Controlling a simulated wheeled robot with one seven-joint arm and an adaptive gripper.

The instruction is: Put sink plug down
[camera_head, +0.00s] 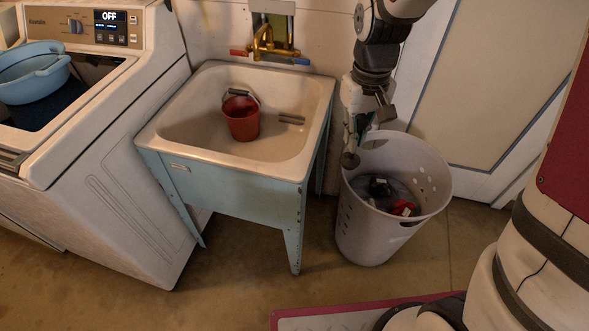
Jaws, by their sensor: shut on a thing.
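The utility sink (313,150) has a white basin and a pale blue front on legs. My gripper (352,145) points down just right of the sink's right edge, at the left rim of the laundry basket in the picture. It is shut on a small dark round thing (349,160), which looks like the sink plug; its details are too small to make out. My fingers partly hide it. I cannot tell the exact height of the gripper above the basket.
A red bucket (241,121) stands in the basin below brass taps (264,44). A grey laundry basket (378,239) holding dark and red items stands right of the sink. A washing machine (110,160) with a blue tub (33,75) stands left.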

